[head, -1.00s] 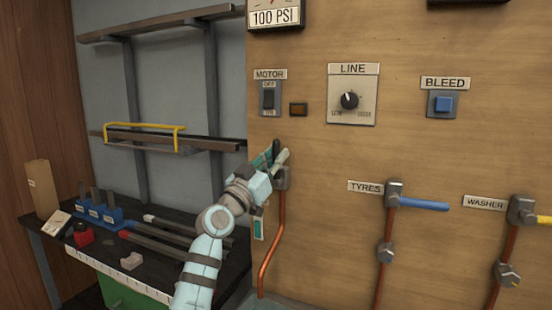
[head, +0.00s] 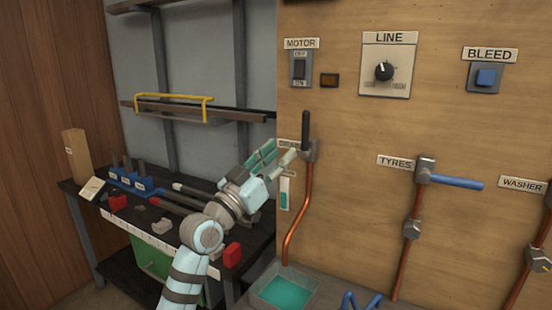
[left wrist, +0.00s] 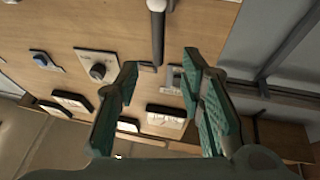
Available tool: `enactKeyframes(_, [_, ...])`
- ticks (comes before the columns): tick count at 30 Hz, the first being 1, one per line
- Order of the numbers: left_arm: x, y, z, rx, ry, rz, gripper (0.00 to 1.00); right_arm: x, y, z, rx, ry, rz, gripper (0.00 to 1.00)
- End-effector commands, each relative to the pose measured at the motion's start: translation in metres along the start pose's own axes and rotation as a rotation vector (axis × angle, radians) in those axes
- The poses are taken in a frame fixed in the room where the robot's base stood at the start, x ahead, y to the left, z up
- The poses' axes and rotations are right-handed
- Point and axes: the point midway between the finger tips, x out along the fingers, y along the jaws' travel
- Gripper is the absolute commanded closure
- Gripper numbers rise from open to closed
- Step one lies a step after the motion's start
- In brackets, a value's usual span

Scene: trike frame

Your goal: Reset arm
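My left gripper (head: 272,158) is open and empty, just left of a valve lever on the wooden panel. The lever has a dark handle (head: 305,130) that stands upright above its copper pipe (head: 304,205). In the left wrist view the green-padded fingers of my left gripper (left wrist: 160,65) are spread wide with nothing between the pads. The lever handle (left wrist: 157,25) shows beyond the fingertips, at the top of that view, and looks clear of them. The label beside the lever is partly hidden by the gripper. My right gripper is not in view.
The panel carries a motor switch (head: 299,69), a line dial (head: 384,71), a bleed button (head: 485,77) and a blue-handled tyres valve (head: 455,182). A tray of teal liquid (head: 285,292) lies below. A dark bench (head: 125,205) with tools stands at left.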

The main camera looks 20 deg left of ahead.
Motion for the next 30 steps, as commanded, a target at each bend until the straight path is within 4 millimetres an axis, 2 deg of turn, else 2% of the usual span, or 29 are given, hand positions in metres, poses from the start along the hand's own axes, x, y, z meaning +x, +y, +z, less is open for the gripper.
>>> enactKeyframes(4, [-0.013,0.001,0.0,0.0,0.0,0.002,0.64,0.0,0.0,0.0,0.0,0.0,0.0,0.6])
enactKeyframes(15, [-0.013,0.0,0.0,-0.001,0.0,0.001,0.64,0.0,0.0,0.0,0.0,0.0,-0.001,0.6])
enactKeyframes(17, [-0.014,0.001,0.005,-0.001,-0.011,0.001,0.64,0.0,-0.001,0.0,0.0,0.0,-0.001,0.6])
enactKeyframes(18, [-0.017,0.003,0.013,0.0,-0.033,0.0,0.64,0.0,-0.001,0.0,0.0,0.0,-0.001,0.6])
enactKeyframes(20, [-0.027,0.007,0.038,0.002,-0.095,-0.001,0.64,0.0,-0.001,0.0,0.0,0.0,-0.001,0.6])
enactKeyframes(23, [-0.064,0.021,0.107,0.009,-0.284,-0.009,0.64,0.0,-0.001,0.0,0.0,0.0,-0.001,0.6])
enactKeyframes(24, [-0.088,0.028,0.14,0.011,-0.382,-0.015,0.64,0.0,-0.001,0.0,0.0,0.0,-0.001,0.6])
enactKeyframes(26, [-0.131,0.039,0.189,0.012,-0.542,-0.032,0.64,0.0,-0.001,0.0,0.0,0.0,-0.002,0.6])
enactKeyframes(27, [-0.164,0.045,0.218,0.013,-0.651,-0.046,0.64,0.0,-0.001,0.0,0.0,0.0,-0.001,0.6])
enactKeyframes(29, [-0.216,0.055,0.253,0.012,-0.808,-0.074,0.64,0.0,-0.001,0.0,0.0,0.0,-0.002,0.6])
enactKeyframes(30, [-0.248,0.06,0.27,0.011,-0.901,-0.092,0.64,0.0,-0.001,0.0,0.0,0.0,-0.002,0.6])
